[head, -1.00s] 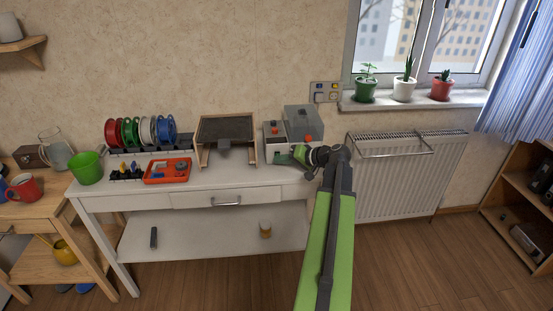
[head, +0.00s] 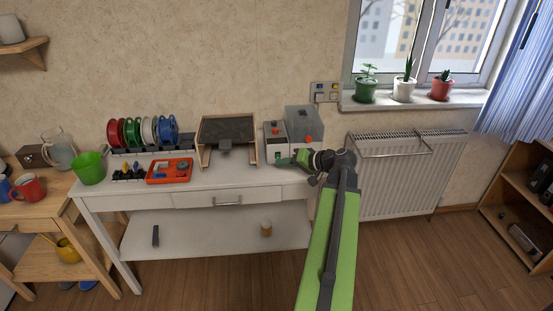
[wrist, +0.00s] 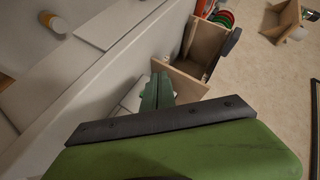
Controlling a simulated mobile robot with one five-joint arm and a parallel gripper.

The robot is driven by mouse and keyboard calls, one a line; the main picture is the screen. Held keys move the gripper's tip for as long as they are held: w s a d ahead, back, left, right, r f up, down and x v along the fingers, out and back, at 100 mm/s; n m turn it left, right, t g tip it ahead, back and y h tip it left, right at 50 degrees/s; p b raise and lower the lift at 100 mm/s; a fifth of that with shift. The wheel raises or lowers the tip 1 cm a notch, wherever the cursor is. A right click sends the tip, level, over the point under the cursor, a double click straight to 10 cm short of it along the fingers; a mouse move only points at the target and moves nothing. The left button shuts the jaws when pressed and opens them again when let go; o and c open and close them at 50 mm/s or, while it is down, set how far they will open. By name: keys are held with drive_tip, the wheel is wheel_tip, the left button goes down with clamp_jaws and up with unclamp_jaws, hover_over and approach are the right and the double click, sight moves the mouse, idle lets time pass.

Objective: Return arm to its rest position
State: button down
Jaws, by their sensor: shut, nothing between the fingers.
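My arm is green and dark grey and reaches up from the bottom of the head view. My gripper (head: 284,162) is at its far end, above the right end of the white table (head: 245,196), in front of the grey machine with red knobs (head: 278,136). In the wrist view my gripper's green fingers (wrist: 157,92) are together with nothing between them. They point toward the wooden frame (wrist: 207,45) and the tabletop.
A wooden frame with a dark top (head: 227,129), a red tray (head: 170,171), coloured spools (head: 142,132) and a green cup (head: 89,168) stand on the table. A radiator (head: 400,176) is to the right. Open floor lies at front right.

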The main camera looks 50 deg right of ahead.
drive_tip(key=w+a+f+n+g+y, duration=0.15)
drive_tip(key=w+a, duration=0.35)
drive_tip(key=a, duration=0.6)
drive_tip(key=w+a+f+n+g+y, duration=0.1)
drive_tip(key=w+a+n+g+y, duration=0.3)
drive_tip(key=a, duration=0.7)
drive_tip(key=w+a+f+n+t, duration=0.1)
drive_tip(key=w+a, duration=0.5)
drive_tip(key=a, duration=0.5)
drive_tip(key=s+a+f+n+g+h, duration=0.2)
drive_tip(key=s+a+f+g, duration=0.25)
drive_tip(key=a, duration=0.55)
drive_tip(key=s+a+f+n+g+h, duration=0.3)
drive_tip(key=a+f, duration=0.2)
drive_tip(key=a, duration=0.5)
drive_tip(key=s+d+m+h, duration=0.2)
drive_tip(key=s+d+h, duration=0.1)
drive_tip(key=d, duration=0.3)
wheel_tip(320, 180, up, 13)
drive_tip(key=p, duration=1.4)
drive_tip(key=shift+d+r+g, duration=0.15)
drive_tip(key=shift+d+g, duration=0.1)
drive_tip(key=shift+g, duration=0.15)
drive_tip(key=shift+m, duration=0.25)
